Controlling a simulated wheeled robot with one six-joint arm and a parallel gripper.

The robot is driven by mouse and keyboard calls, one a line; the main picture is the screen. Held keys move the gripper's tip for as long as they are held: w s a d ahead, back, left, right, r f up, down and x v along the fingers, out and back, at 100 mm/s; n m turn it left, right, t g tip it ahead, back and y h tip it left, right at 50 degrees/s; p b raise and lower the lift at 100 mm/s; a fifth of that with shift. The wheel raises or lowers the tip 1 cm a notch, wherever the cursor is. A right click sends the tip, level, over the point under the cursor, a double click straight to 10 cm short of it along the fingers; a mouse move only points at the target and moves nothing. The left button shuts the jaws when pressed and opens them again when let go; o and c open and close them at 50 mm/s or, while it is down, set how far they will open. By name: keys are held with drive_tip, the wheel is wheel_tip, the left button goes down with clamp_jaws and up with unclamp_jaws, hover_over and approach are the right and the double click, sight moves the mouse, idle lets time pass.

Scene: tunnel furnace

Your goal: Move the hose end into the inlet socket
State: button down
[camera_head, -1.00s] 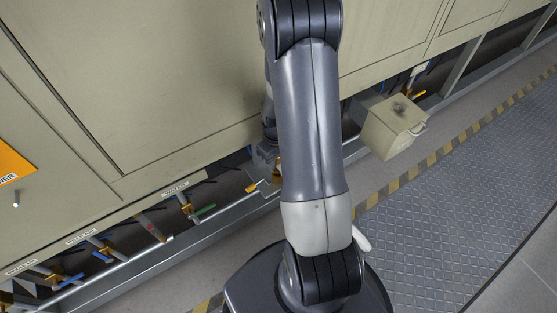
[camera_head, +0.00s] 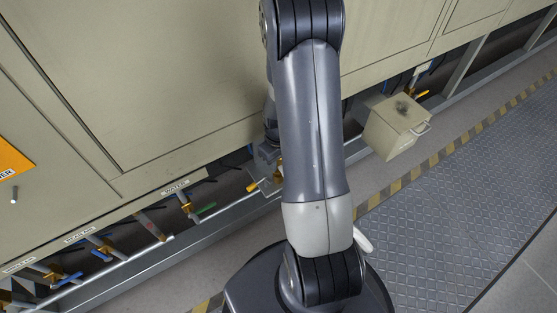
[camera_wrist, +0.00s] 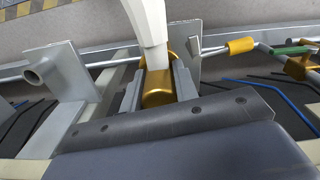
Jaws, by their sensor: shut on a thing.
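In the wrist view, my gripper (camera_wrist: 157,88) is shut on a brass hose end (camera_wrist: 157,98), with a grey finger on each side of it. A thick white length (camera_wrist: 148,22) joins the brass and runs up out of the picture. A grey plate with a short round pipe stub (camera_wrist: 40,73) stands to the left, apart from the brass. I cannot tell whether this stub is the inlet socket. In the head view my gripper (camera_head: 267,158) is small beneath the furnace edge, largely hidden by my arm; the hose end's exact fit cannot be seen there.
A yellow-handled valve (camera_wrist: 242,45) and a green-handled valve (camera_wrist: 290,50) lie right of my gripper. Several more valves line the rail (camera_head: 150,262) under the furnace panel (camera_head: 160,90). A beige box (camera_head: 395,128) stands right of my arm. Striped floor tape borders the walkway (camera_head: 450,210).

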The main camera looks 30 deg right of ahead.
drive_tip(key=shift+f, duration=0.25)
drive_tip(key=shift+f+b, duration=0.35)
idle(0.4)
drive_tip(key=shift+f+b, duration=0.3)
drive_tip(key=shift+f+b, duration=0.4)
drive_tip(key=shift+f, duration=0.05)
drive_tip(key=c, duration=1)
unclamp_jaws()
